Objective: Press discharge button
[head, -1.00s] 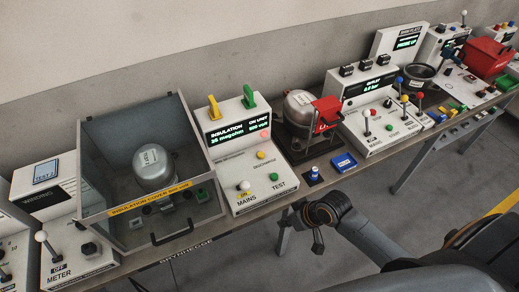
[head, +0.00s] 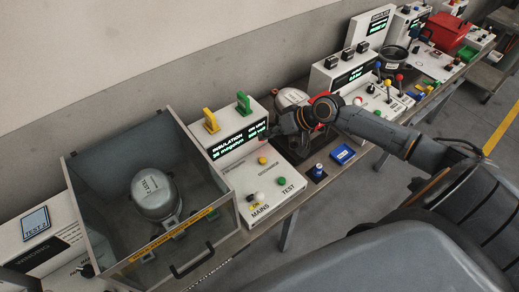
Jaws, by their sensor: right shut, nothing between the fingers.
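The white insulation tester (head: 243,183) has a lit display (head: 235,142), a yellow button (head: 262,161) in its middle, a green TEST button (head: 281,182) and a white MAINS switch (head: 259,196) by an ON label. The small print beside the yellow button is too small to read surely. My right gripper (head: 271,132) is shut and empty in front of the display's right end, above and slightly right of the yellow button. It appears apart from that button. It hides the display's right edge and the lamp there. My left gripper is not in view.
A clear-walled box (head: 107,204) holding a grey compressor (head: 155,194) stands left of the tester.

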